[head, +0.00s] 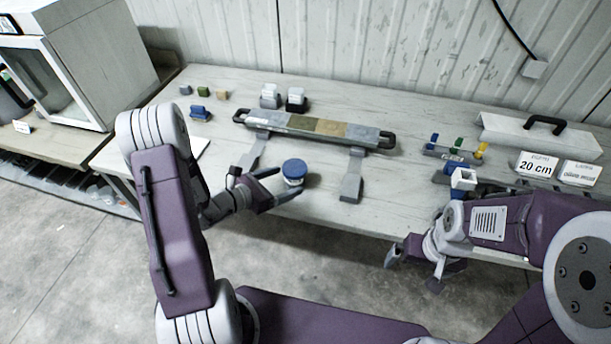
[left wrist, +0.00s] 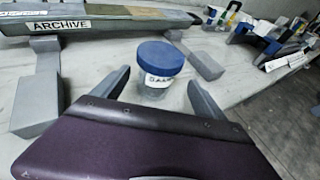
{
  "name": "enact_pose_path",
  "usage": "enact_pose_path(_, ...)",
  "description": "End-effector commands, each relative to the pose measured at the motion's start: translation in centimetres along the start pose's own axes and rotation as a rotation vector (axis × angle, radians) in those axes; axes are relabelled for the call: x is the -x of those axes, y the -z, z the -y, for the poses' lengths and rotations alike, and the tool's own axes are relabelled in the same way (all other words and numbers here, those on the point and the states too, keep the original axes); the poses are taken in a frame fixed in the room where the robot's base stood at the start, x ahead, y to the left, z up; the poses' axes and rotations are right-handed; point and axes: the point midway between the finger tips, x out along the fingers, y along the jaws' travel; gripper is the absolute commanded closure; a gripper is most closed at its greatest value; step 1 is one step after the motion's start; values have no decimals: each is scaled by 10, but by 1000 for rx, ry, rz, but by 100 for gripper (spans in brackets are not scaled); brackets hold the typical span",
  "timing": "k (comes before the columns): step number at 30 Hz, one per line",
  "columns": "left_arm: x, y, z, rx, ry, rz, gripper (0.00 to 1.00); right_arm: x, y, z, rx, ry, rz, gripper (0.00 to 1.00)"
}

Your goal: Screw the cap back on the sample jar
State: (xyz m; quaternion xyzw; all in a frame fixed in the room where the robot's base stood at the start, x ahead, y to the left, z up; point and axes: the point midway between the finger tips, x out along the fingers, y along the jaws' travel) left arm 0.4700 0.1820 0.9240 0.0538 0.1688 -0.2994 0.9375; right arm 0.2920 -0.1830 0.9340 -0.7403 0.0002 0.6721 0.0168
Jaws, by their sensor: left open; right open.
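The sample jar (left wrist: 155,88) is clear with a white label and stands upright on the bench. A blue cap (head: 294,167) sits on top of it; the cap also shows in the left wrist view (left wrist: 160,56). I cannot tell whether it is threaded tight. My left gripper (head: 279,184) is open, low over the bench at its front edge. Its two fingers reach toward the jar, one to each side, with gaps showing in the left wrist view. My right gripper (head: 415,271) is open and empty, off the bench's front edge at the right.
A long core tray (head: 255,122) marked ARCHIVE rests on grey supports behind the jar. Small coloured blocks (head: 203,92) stand at the back left. A rack of coloured items (head: 455,155) and a 20 cm sign (head: 536,166) are at the right.

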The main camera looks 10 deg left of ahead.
Motion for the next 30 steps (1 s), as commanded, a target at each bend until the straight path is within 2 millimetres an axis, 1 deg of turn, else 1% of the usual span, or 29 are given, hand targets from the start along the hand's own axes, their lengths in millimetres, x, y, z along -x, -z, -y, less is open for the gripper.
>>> enact_pose_path(6, -2, 0, 1, -1, 3, -2, 17, 1, 0, 0, 0, 0, 0, 0)
enact_pose_path(8, -8, 0, 2, -2, 7, -2, 17, 2, 0, 0, 0, 0, 0, 0)
enact_pose_path(12, -29, -1, 2, -2, 8, -3, 17, 4, 0, 0, 0, 0, 0, 0)
enact_pose_path(15, -37, 0, 1, -2, 6, -3, 17, 5, 0, 0, 0, 0, 0, 0)
enact_pose_path(25, -41, -1, 0, -3, 5, -3, 17, 6, 0, 0, 0, 0, 0, 0)
enact_pose_path(26, -44, -1, 0, -3, 6, -3, 17, 6, 1, 0, 0, 0, 0, 0)
enact_pose_path(30, -66, -5, -4, -4, 7, -2, 17, 13, 1, 0, 0, 0, 0, 0)
